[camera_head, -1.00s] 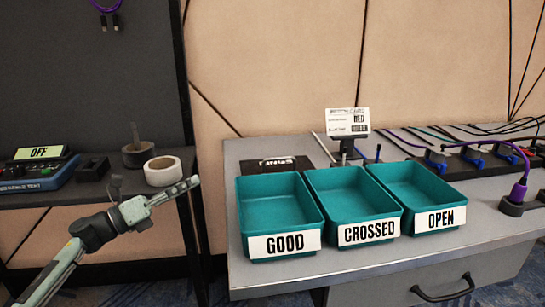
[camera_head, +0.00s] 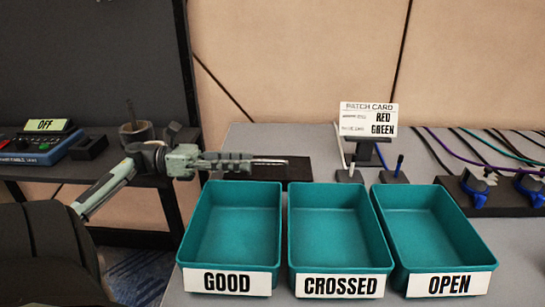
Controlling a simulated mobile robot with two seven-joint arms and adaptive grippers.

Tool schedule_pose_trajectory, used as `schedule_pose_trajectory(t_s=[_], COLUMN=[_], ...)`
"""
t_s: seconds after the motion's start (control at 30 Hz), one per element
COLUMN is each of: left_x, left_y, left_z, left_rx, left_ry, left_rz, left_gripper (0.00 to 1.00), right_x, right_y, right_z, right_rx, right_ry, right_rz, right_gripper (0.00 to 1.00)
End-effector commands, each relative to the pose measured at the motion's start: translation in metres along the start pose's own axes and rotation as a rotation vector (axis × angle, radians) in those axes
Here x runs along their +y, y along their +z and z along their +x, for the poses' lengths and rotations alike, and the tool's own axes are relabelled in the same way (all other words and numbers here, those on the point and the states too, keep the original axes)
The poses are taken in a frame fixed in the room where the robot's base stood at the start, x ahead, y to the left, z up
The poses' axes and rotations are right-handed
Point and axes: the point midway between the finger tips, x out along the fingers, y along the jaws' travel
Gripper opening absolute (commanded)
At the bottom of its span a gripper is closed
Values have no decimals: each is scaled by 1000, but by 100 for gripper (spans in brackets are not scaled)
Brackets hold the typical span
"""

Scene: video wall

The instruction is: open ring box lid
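I see no ring box or lid in this view. My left gripper (camera_head: 252,162) reaches in from the left, pointing right, over the back left of the grey table. It is seen side-on, in front of a flat black block (camera_head: 300,169), above and behind the GOOD tray. Its fingers overlap in the picture, so I cannot tell whether they are open or shut, or whether they touch the block. A thin pale strip shows at the fingertips; I cannot tell what it is. My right gripper is not in view.
Three teal trays stand in front: GOOD (camera_head: 236,236), CROSSED (camera_head: 335,240) and OPEN (camera_head: 432,240). Behind them is a patch card (camera_head: 368,119) reading RED and GREEN. Cables and blue clips are at right. A blue tester (camera_head: 38,148) showing OFF and a small black box (camera_head: 88,147) are on the left shelf.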

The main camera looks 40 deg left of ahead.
Motion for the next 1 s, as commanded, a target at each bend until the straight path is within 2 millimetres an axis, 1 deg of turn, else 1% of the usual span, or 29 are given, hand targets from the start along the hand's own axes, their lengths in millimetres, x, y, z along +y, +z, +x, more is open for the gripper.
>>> schedule_pose_trajectory(t_s=[0.03, 0.1, 0.3, 0.43, 0.7, 0.93, 1.0], left_x=[-1, -1, 0, 0, 0, 0, 0], left_y=[2, 2, 2, 1, 0, 0, 0], left_z=[10, 22, 48, 56, 58, 58, 58], left_rx=[0, -1, -2, -1, -1, -1, -1], left_ry=[-2, -2, -1, 1, 1, 1, 1], left_rz=[1, 1, 0, -1, -1, -1, -2], left_gripper=[29, 29, 29, 29, 29, 1, 0], right_x=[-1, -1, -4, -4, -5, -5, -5], right_y=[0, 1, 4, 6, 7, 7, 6], right_z=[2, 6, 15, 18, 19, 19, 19], right_rx=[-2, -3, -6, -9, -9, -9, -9], right_ry=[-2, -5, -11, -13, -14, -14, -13], right_rz=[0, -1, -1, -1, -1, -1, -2], right_gripper=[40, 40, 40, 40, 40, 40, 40])
